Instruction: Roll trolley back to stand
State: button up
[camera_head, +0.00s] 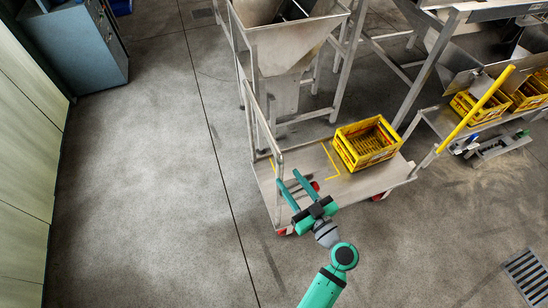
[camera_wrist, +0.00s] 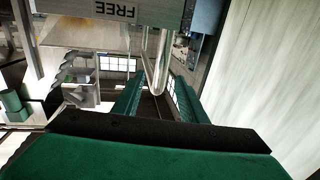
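The trolley (camera_head: 308,160) is a flat grey deck on red wheels, with an upright metal handle loop (camera_head: 273,125) at its left end. It stands on the floor in front of a steel hopper frame. A yellow crate (camera_head: 368,145) sits on the deck's right part. My gripper (camera_head: 288,177) is over the deck's left front part, near the handle, its two green fingers apart. In the wrist view, the handle bar (camera_wrist: 155,65) shows ahead, between the open fingers (camera_wrist: 158,85) in the picture. I cannot tell whether they touch it.
Yellow corner marks (camera_head: 331,163) lie on the deck. The steel hopper (camera_head: 285,40) stands behind. At right, a steel bench holds yellow crates (camera_head: 475,107) beside a slanted yellow bar (camera_head: 476,108). A blue-grey cabinet (camera_head: 75,45) is far left; a floor drain (camera_head: 528,273) lies lower right. The left floor is clear.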

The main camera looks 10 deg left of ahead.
jog(key=x, duration=1)
jog(key=shift+a, duration=0.2)
jog(key=shift+d, duration=0.1)
grip_shut()
